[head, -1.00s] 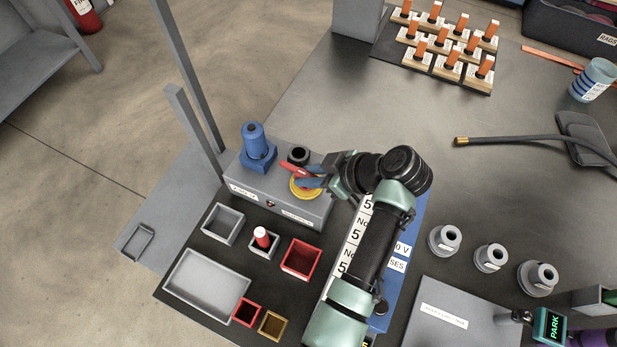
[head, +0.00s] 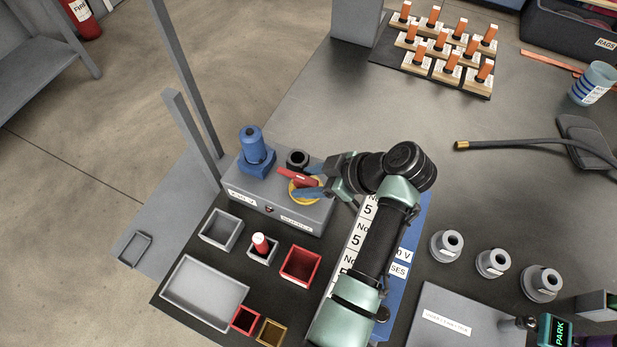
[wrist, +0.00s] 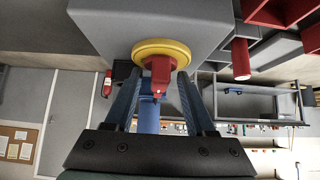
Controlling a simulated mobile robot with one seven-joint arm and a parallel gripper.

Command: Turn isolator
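The isolator is a red handle (head: 297,178) on a yellow disc (head: 293,193), mounted on the grey box (head: 252,203). In the wrist view the red handle (wrist: 160,72) stands out from the yellow disc (wrist: 161,50). My gripper (head: 305,181) is at the handle, with one blue finger on each side of it. In the wrist view my gripper (wrist: 160,85) shows gaps between both fingers and the handle, so it is open around it. The arm and fingers hide part of the disc in the head view.
A blue bottle-shaped part (head: 254,150) and a black ring (head: 297,158) stand on the box, close to my gripper. A grey post (head: 190,135) rises to the left. Small trays and a red-topped peg (head: 261,243) sit in front. A blue fuse box (head: 412,230) lies under my arm.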

